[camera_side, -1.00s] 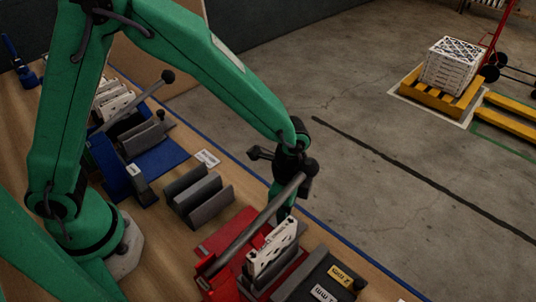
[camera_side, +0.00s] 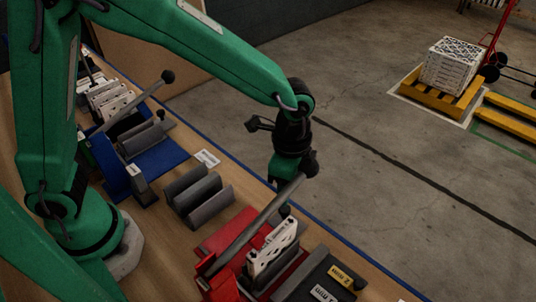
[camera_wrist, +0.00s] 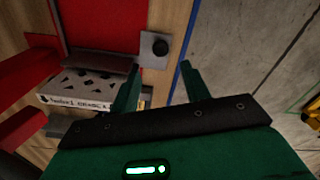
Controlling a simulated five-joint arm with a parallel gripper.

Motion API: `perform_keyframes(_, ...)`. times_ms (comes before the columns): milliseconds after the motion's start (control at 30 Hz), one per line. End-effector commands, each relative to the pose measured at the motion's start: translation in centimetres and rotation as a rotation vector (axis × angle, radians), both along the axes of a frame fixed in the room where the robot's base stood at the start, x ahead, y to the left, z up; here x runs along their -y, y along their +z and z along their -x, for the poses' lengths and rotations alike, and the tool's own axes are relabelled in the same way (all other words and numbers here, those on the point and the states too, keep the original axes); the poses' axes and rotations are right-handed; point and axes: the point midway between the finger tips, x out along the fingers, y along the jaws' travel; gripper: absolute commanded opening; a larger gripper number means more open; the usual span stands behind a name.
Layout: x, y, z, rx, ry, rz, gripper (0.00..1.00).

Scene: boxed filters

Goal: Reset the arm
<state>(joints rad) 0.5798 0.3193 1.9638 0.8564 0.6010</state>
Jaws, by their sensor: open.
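My gripper (camera_wrist: 158,85) is open, with its two green fingers apart and nothing between them in the wrist view. In the side view my gripper (camera_side: 285,205) hangs above the red fixture, partly hidden behind the fixture's grey lever (camera_side: 250,228). A white boxed filter (camera_side: 272,247) stands in the red fixture (camera_side: 222,237). In the wrist view the white filter (camera_wrist: 75,103) with black print lies left of my fingers, apart from them as far as I can tell.
A blue fixture (camera_side: 160,158) with a raised lever and white filters (camera_side: 108,98) stand farther back. A grey slotted rack (camera_side: 198,196) sits between the fixtures. Dark trays with yellow and white labels (camera_side: 339,274) lie in front. The blue-edged table side drops to open floor.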

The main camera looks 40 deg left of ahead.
Motion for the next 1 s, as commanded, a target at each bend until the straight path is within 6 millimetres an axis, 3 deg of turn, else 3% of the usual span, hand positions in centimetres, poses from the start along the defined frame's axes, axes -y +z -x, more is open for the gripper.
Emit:
perform_keyframes(633, -0.8, 1.2, 0.0, 0.012, 0.032, 0.008, 0.47)
perform_keyframes(767, -2.0, 2.5, -0.1, 0.031, 0.084, 0.021, 0.47)
perform_keyframes(1000, -6.1, 6.2, 0.4, 0.093, 0.257, 0.062, 0.47)
